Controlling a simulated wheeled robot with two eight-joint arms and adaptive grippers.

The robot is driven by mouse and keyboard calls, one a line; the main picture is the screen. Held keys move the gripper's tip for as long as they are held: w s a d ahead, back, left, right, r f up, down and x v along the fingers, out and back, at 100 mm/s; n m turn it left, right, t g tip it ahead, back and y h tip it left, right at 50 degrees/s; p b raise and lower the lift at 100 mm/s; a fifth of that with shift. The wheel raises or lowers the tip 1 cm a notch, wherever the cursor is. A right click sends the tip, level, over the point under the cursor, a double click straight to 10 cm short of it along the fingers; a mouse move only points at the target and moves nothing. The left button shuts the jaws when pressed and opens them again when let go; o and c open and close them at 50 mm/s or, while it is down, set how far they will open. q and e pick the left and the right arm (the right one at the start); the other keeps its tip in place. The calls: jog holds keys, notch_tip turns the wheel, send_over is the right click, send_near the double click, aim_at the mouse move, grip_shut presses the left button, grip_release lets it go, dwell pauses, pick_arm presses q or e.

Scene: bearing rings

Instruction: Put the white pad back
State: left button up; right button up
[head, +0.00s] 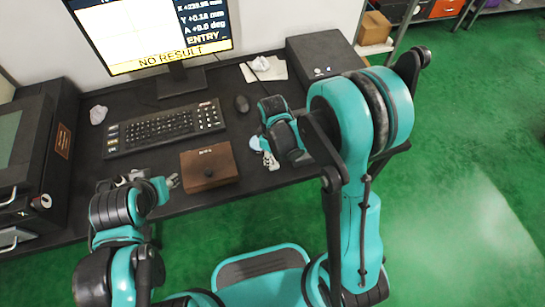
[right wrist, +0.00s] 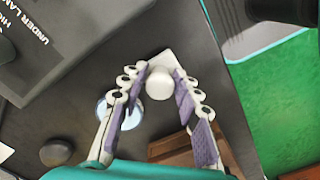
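The white pad (right wrist: 170,60) lies on the dark desk in the right wrist view, a small square with a round white knob (right wrist: 159,85) on it. My right gripper (right wrist: 161,72) is open, with its two fingers on either side of the knob and small gaps visible. In the head view my right gripper (head: 270,161) is low over the desk, right of the brown wooden box, and hides the pad. My left gripper (head: 172,182) is left of that box near the desk's front edge; its opening is unclear.
A pale blue round dish (right wrist: 118,112) lies beside my right gripper's finger. A mouse (head: 242,104), keyboard (head: 165,128) and black case (head: 322,56) stand behind. The desk's edge is close.

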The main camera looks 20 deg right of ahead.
jog(key=shift+r, duration=0.1)
jog(key=shift+r+p, duration=0.3)
jog(key=shift+r, duration=0.05)
notch_tip(320, 180, up, 12)
jog(key=f+p, duration=0.1)
jog(key=p, duration=0.4)
jog(key=s+d+r+m+t, duration=0.4)
jog(key=s+r+m+t, duration=0.3)
jog(key=r, duration=0.5)
jog(key=shift+s+d+r+m, duration=0.2)
jog(key=shift+s+d+m, duration=0.15)
jog(key=shift+s+m, duration=1.1)
jog(key=shift+s+n, duration=0.2)
jog(key=shift+n, duration=0.05)
